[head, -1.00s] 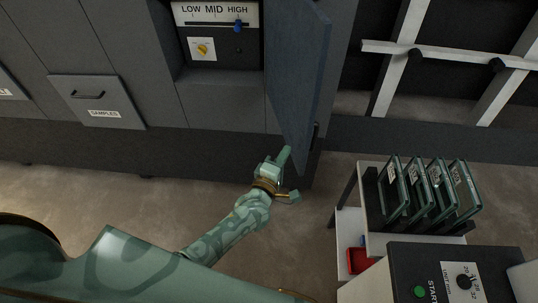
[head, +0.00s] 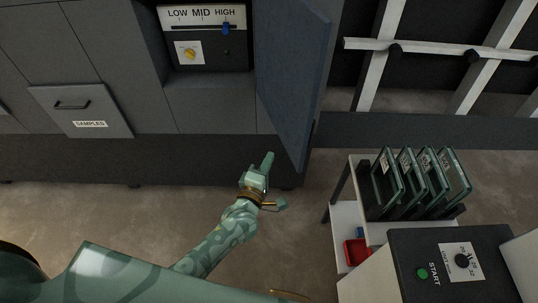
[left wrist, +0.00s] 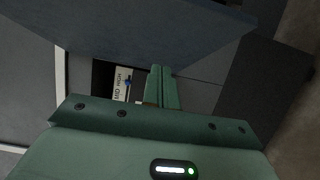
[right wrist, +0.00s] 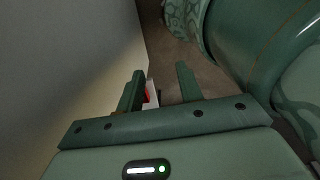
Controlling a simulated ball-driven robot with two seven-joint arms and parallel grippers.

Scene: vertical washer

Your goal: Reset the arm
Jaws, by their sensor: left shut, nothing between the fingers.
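My left gripper (head: 266,165) is shut and empty. It stands in front of the dark base of the grey cabinet, just left of the lower part of the open blue-grey door (head: 291,80). In the left wrist view its fingers (left wrist: 162,86) are together, below the door. The control panel (head: 204,38) has a LOW MID HIGH slider with a blue knob (head: 226,28) near HIGH, and a yellow dial (head: 188,53). My right gripper shows only in the right wrist view (right wrist: 158,80); its fingers are apart with nothing held between them, beside a pale wall.
A small rack (head: 354,185) with several framed glass panels (head: 390,183) stands at the right. A black START box (head: 448,272) is in front of it. A red bin (head: 355,252) sits on the lower shelf. A SAMPLES drawer (head: 85,105) is at the left. The floor between is clear.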

